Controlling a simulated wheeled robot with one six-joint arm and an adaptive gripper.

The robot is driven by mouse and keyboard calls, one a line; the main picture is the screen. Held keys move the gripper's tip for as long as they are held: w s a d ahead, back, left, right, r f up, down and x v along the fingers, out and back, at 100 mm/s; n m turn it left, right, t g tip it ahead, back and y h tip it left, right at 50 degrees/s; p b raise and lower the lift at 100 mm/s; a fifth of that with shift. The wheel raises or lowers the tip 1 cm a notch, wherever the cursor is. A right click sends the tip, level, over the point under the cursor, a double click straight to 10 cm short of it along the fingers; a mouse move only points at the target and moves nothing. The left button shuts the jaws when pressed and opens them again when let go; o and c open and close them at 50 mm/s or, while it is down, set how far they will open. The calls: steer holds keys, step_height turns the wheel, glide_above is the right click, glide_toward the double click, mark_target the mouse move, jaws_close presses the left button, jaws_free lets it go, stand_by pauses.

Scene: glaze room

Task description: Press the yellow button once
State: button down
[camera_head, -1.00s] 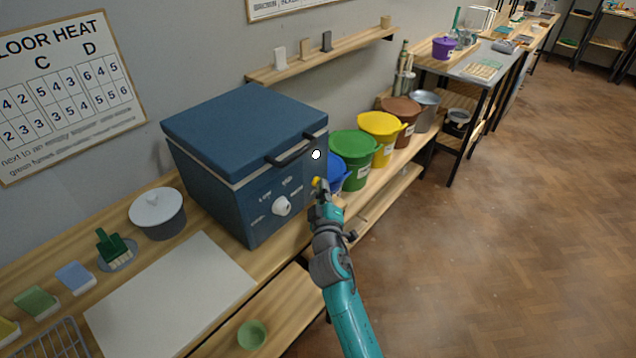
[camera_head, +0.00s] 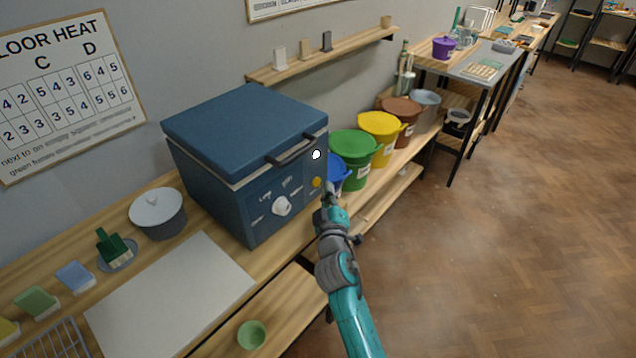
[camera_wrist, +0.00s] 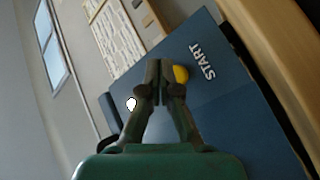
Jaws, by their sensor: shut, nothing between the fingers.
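The yellow button (camera_head: 317,183) sits on the front of the blue kiln-like box, near its right edge. In the wrist view the yellow button (camera_wrist: 181,74) shows beside the word START, just right of my fingertips. My gripper (camera_head: 328,188) is shut and empty, a little right of and below the button in the head view. In the wrist view my gripper (camera_wrist: 158,66) has its fingers together and partly overlaps the button's left edge. A gap shows between gripper and button in the head view; how deep it is I cannot tell.
The blue box (camera_head: 240,140) has a white knob (camera_head: 282,206), a dark handle (camera_head: 290,150) and a white round spot (camera_head: 316,154). Blue, green (camera_head: 352,158) and yellow buckets (camera_head: 380,138) stand close to its right. The floor (camera_head: 500,230) at right is clear.

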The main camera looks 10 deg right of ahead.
steer(key=shift+s+d, duration=0.75)
steer(key=shift+s, duration=0.3)
steer(key=shift+s+d, duration=0.75)
steer(key=shift+s, duration=0.25)
steer(key=s+f+m+g+y, duration=0.1)
steer(key=s+f, duration=0.3)
steer(key=s, duration=0.5)
steer(key=s+a+f+m+y, duration=0.1)
steer(key=s+f, duration=0.3)
steer(key=s, duration=0.5)
steer(key=s+f+g+y, duration=0.1)
steer(key=s+f, duration=0.4)
steer(key=s, duration=0.4)
steer(key=s+r+m+g, duration=0.1)
steer(key=s+r+m, duration=0.2)
steer(key=s, duration=0.9)
steer(key=s+r+m, duration=0.2)
steer(key=s+r, duration=0.2)
steer(key=s, duration=0.8)
steer(key=shift+s+r+m+g, duration=0.3)
steer(key=shift+r+m+g, duration=0.05)
steer(key=shift+m+g, duration=0.05)
